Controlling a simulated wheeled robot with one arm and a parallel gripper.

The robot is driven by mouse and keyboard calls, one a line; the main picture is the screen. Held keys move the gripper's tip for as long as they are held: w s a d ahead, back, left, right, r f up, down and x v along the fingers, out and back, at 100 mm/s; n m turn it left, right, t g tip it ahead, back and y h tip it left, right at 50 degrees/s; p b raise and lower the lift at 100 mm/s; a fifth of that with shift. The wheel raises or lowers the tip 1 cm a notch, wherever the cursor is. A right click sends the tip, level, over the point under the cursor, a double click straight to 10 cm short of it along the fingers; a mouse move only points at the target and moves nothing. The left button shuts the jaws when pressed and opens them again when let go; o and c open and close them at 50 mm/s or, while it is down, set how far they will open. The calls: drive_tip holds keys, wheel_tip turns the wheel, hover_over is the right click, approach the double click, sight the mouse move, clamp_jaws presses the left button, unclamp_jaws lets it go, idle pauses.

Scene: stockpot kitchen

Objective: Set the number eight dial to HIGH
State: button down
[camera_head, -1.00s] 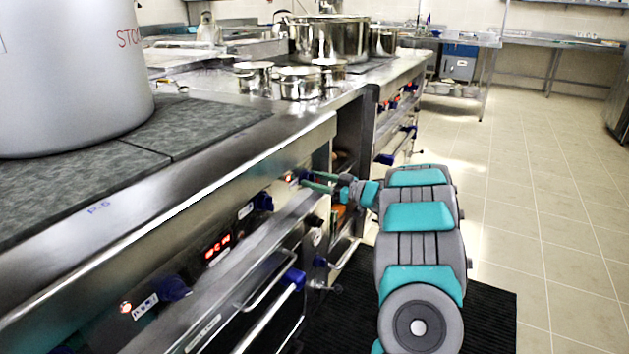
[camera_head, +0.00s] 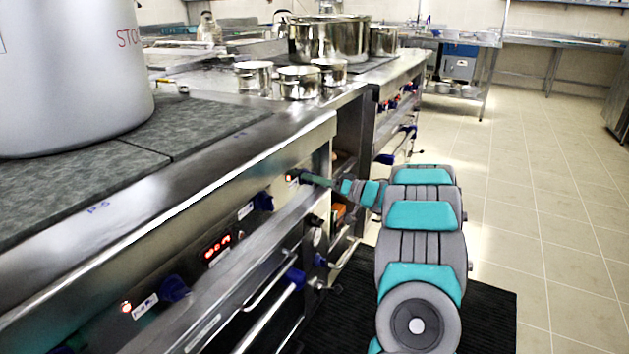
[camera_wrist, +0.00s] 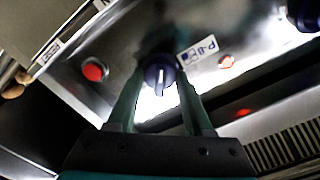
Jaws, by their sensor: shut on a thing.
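The number eight dial (camera_wrist: 160,75) is a dark blue knob on the steel stove front, beside a label (camera_wrist: 197,51) reading P-8 in the wrist view. Its pale pointer line runs down toward the bottom of the wrist picture. My gripper (camera_wrist: 160,92) has one finger on each side of the knob and is shut on it. In the head view my gripper (camera_head: 306,177) reaches the far end of the near control panel, and its fingers mostly hide the dial. No HIGH marking can be read.
Other blue knobs (camera_head: 174,288) and a red display (camera_head: 216,246) line the panel. An oven handle (camera_head: 270,283) juts out below. A large stockpot (camera_head: 70,80) stands on top. The tiled floor (camera_head: 540,200) at right is clear.

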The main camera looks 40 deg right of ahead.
drive_tip(key=shift+f+m, duration=0.1)
drive_tip(key=shift+m, duration=0.3)
drive_tip(key=shift+c, duration=1.5)
unclamp_jaws()
drive_tip(key=v, duration=0.7)
drive_tip(key=shift+s+d+b, duration=0.15)
drive_tip(key=shift+s+b, duration=0.2)
drive_tip(key=shift+s, duration=0.1)
